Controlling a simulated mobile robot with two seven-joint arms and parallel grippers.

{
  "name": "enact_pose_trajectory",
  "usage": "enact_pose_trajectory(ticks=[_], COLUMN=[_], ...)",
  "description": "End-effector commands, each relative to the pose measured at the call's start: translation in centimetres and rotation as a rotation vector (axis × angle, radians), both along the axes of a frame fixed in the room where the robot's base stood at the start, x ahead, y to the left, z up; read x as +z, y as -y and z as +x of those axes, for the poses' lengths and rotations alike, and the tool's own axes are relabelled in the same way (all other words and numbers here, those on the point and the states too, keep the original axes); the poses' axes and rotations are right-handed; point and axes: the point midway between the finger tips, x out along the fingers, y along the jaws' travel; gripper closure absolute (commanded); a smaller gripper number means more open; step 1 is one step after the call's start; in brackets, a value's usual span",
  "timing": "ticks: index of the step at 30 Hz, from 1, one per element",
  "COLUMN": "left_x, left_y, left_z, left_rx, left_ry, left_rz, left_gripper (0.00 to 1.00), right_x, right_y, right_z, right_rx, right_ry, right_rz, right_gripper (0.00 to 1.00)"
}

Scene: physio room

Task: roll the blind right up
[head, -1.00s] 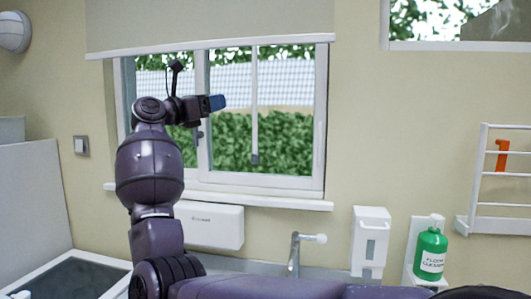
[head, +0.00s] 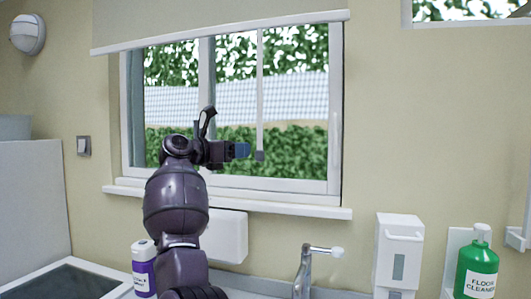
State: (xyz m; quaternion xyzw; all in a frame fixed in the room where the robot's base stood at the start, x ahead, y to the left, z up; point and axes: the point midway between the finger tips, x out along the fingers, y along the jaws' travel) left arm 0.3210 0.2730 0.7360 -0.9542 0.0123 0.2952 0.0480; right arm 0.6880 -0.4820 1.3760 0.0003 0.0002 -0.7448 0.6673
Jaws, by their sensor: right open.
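The blind (head: 165,18) is a beige sheet with a white bottom bar (head: 225,33), hanging over the top of the window. A thin pale wand (head: 260,90) hangs in front of the glass and ends in a grey grip (head: 260,156). My right gripper (head: 244,150) has blue fingertips and is open. It is just left of the wand's grey end, at about the same height in the picture; I cannot tell the depth gap. The blind's top is out of view. My left gripper is not in view.
The window sill (head: 300,207) juts out below. Under it are a white box (head: 232,237), a tap (head: 305,268), a purple-labelled bottle (head: 144,270), a white dispenser (head: 398,250) and a green floor cleaner bottle (head: 477,268).

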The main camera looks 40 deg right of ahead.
Motion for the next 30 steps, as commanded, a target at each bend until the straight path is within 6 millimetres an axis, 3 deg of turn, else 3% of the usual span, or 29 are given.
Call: enact_pose_trajectory(ticks=[15, 21, 30], left_x=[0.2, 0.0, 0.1], left_y=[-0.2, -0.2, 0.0], left_z=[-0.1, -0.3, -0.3], left_rx=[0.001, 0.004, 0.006], left_ry=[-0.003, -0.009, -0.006], left_rz=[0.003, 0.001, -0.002], left_gripper=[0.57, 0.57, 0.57], right_x=[0.2, 0.1, 0.1], right_y=[8.1, 9.4, 9.6], right_z=[-1.0, -1.1, -1.1], right_rx=[-0.002, -0.002, -0.001], right_ry=[0.0, 0.0, -0.001], right_rz=[-0.001, -0.001, -0.001], right_gripper=[0.46, 0.46, 0.46])
